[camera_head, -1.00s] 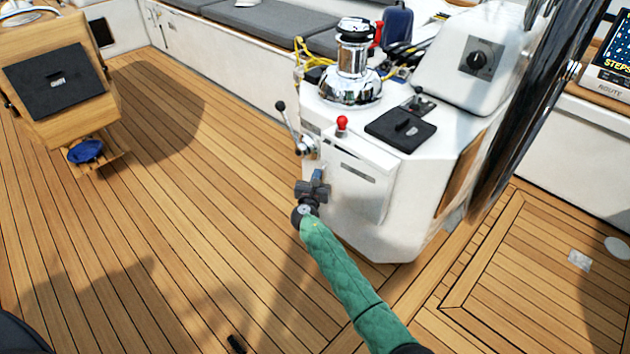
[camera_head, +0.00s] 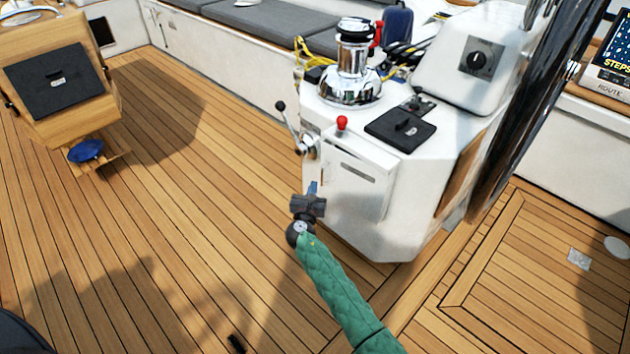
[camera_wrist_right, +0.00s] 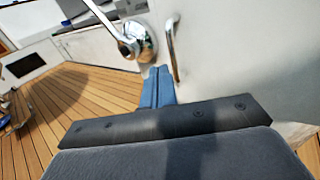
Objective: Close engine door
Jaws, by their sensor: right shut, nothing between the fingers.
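The engine door (camera_head: 372,200) is a white panel with a narrow slot on the front of the white pedestal (camera_head: 398,238). Its upper edge stands out from the pedestal face; I cannot tell how far it is open. My right gripper (camera_head: 313,187) is at the door's lower left, apart from it as far as I can tell. Its blue fingers (camera_wrist_right: 158,86) are shut and empty in the right wrist view. A slim metal handle (camera_wrist_right: 172,50) stands on a pale surface just beyond the fingertips there. My left gripper is not in view.
A chrome lever with a black knob (camera_head: 281,106) sticks out left of the door; its round chrome base (camera_wrist_right: 136,40) shows in the wrist view. A red-knobbed lever (camera_head: 342,122) and chrome winch (camera_head: 352,72) are above. The wooden deck (camera_head: 180,220) at left is largely clear.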

